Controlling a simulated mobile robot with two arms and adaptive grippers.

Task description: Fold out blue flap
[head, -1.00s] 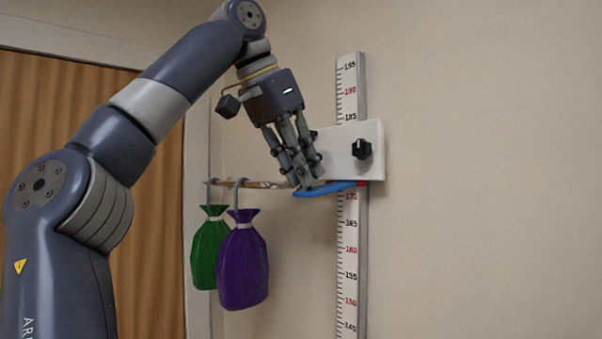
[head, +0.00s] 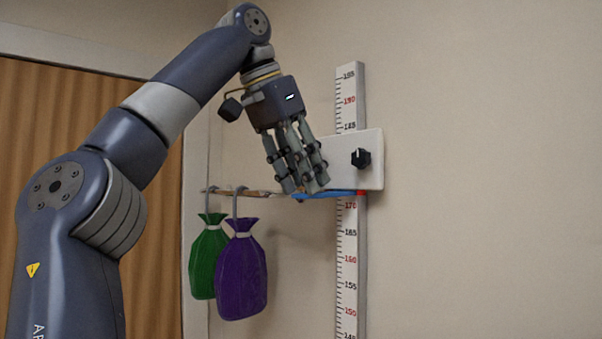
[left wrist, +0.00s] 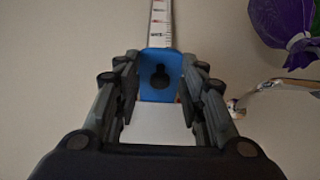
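The blue flap (head: 330,194) shows almost edge-on in the head view, sticking out to the left from the bottom of the white slider block (head: 345,160), with a red piece at its right end. In the left wrist view the flap (left wrist: 152,65) faces me, with a dark opening in it. My left gripper (head: 305,189) points down over the flap's outer end, fingertips close to it. In the left wrist view its fingers (left wrist: 160,65) are apart, one set on each side of the flap; I cannot tell whether they touch it. My right gripper is not in view.
The slider sits on a white measuring rail (head: 347,260) on the wall, with a black knob (head: 361,158). Left of the flap, a green bag (head: 207,262) and a purple bag (head: 241,275) hang from hooks. The wall to the right is clear.

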